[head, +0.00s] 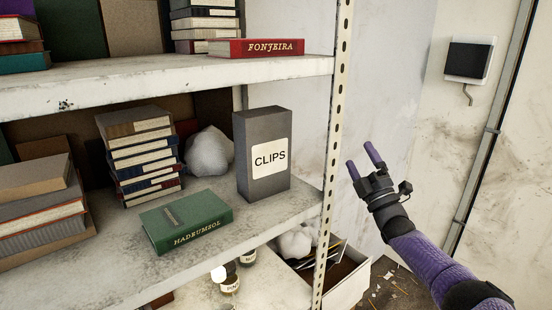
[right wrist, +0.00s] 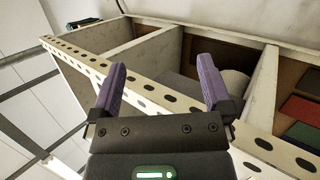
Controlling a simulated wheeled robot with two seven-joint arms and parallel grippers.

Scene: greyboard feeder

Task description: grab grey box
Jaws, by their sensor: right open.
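The grey box (head: 264,160) with a white label reading CLIPS stands upright on the middle shelf, close to the shelf's right post. My right gripper (head: 362,158) is open and empty, to the right of the shelf post and outside the shelf. In the right wrist view, its two purple fingers (right wrist: 164,90) are spread with nothing between them, in front of the perforated post. I cannot clearly make out the grey box in the right wrist view. My left gripper does not show.
The perforated metal post (head: 332,150) stands between my right gripper and the box. A green book (head: 187,222) lies in front of the box to the left. A book stack (head: 140,155) and a whitish lump (head: 209,152) are further left. A red book (head: 256,48) lies on the shelf above.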

